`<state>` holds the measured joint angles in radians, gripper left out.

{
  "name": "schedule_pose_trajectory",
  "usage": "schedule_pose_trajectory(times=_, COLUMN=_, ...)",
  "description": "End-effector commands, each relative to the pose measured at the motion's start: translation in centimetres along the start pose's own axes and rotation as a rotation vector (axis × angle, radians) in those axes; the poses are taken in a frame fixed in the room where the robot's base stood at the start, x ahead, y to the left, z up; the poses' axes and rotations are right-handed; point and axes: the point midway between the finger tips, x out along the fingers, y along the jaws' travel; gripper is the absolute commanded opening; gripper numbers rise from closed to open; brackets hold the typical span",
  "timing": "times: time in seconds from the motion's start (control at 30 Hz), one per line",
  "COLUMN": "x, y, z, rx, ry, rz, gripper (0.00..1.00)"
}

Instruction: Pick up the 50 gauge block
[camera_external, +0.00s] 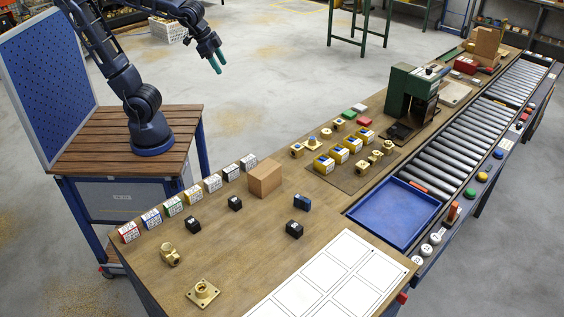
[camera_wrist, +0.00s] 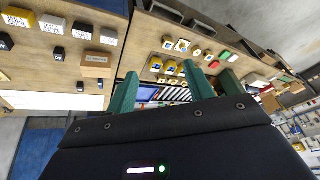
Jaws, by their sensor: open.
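Small dark blocks stand on the near part of the long wooden bench: a left black block (camera_external: 193,224), a middle black block (camera_external: 235,203), a front black block (camera_external: 294,228) and a blue block (camera_external: 302,202). Their markings are too small to read, so I cannot tell which is the 50 gauge block. The wrist view shows dark blocks (camera_wrist: 59,54) at the left. My gripper (camera_external: 219,56) is open and empty, high above the floor behind the bench, well away from the blocks. Its green fingers are spread in the wrist view (camera_wrist: 160,72).
A row of labelled boxes (camera_external: 170,207) lines the bench's back edge, beside a brown box (camera_external: 265,178). Brass fittings (camera_external: 170,254), yellow bins (camera_external: 339,153) and a green machine (camera_external: 405,92) stand on the bench. A blue tray (camera_external: 400,210) lies before the roller conveyor (camera_external: 440,148).

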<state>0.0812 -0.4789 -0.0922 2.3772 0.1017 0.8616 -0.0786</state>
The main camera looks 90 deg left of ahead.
Motion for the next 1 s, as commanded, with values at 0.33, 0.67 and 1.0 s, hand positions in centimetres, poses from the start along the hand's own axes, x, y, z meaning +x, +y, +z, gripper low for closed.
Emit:
schedule_pose_trajectory(times=0.33, x=4.5, y=6.4, z=-9.1, rx=0.145, ry=0.005, rz=0.004, gripper=0.53)
schedule_pose_trajectory(times=0.67, x=10.0, y=14.9, z=-15.8, rx=0.274, ry=0.019, rz=0.049, gripper=0.53)
schedule_pose_trajectory(times=1.0, x=16.8, y=25.8, z=-20.1, rx=0.391, ry=0.032, rz=0.133, gripper=0.53)
